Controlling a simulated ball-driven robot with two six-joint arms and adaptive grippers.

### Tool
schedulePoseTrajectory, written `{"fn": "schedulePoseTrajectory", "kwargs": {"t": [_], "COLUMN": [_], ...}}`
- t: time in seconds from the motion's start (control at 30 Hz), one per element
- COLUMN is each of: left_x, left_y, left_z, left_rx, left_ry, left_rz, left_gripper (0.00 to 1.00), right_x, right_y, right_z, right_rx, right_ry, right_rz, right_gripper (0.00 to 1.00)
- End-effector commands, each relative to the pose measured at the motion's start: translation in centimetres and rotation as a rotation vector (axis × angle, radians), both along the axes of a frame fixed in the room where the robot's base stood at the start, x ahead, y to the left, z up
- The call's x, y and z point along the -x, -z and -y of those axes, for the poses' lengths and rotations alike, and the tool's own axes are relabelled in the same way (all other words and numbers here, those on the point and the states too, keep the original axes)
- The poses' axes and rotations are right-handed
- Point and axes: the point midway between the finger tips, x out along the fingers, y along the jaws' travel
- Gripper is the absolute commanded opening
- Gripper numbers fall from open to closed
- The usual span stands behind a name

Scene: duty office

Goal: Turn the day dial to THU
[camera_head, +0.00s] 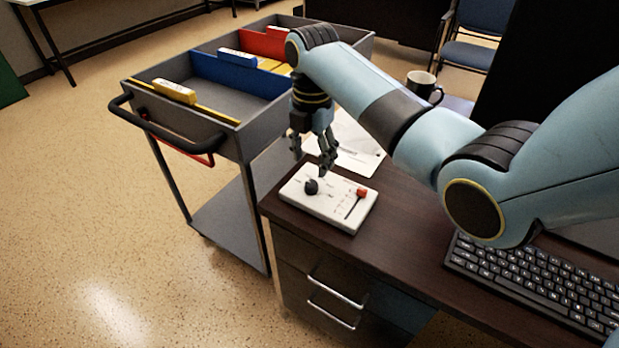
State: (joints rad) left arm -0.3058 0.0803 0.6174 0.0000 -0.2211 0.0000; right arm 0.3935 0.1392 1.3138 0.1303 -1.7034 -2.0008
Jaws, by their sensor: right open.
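The day dial is a small black knob (311,187) on the left part of a white panel box (335,217). The box lies flat near the corner of the dark desk. Small marks surround the knob, too small to read, so I cannot tell which day it points to. A red slider knob (361,192) sits on the right part of the box. My right gripper (309,168) points down just above and behind the dial, its fingers apart and empty. It appears clear of the knob. My left gripper is not in view.
A grey cart (190,142) with coloured dividers stands left of the desk (400,240). A black keyboard (530,278) lies at the right. The desk front near the box is bare.

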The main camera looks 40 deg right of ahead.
Motion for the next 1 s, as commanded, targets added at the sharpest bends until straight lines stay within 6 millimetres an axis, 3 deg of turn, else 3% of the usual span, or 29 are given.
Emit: {"fn": "schedulePoseTrajectory", "kwargs": {"t": [0.1,0.3,0.5,0.73,1.0], "left_x": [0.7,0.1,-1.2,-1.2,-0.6], "left_y": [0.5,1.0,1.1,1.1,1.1], "left_z": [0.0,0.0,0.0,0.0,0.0], "left_rx": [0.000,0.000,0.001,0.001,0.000], "left_ry": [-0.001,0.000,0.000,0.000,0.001], "left_rz": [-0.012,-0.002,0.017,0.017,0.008], "left_gripper": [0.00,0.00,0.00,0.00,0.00], "right_x": [0.1,0.0,0.0,0.0,0.0], "right_y": [2.7,5.9,7.0,7.0,7.0], "right_z": [0.0,0.0,0.0,0.0,0.0], "right_rx": [0.000,0.000,0.001,0.000,0.001], "right_ry": [0.001,0.001,0.001,0.001,0.002], "right_rz": [-0.003,-0.001,0.001,0.002,0.001], "right_gripper": [0.53,0.53,0.53,0.53,0.18]}}
